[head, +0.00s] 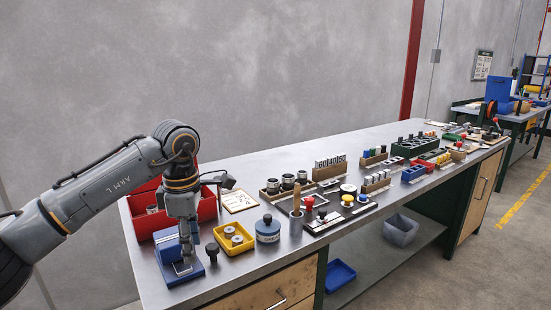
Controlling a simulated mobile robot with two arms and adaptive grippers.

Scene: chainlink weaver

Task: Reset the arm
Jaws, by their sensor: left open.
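My left arm (110,182) comes in from the left and bends down at its elbow over the near left end of the long workbench (360,146). My left gripper (185,266) points down, open, at a blue fixture (165,246) on the bench. Its fingertips are low over the fixture's blue base. I cannot tell whether they touch it. No thing shows between the fingers. The arm hides part of the fixture and of the red bin behind it. My right gripper is not in view.
A red bin (143,228) stands behind the gripper. A black knob (212,251), a yellow tray (246,246) and a blue-grey round container (268,234) stand close to its right. Further right, the bench holds several small parts and racks. A grey wall (250,70) rises behind.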

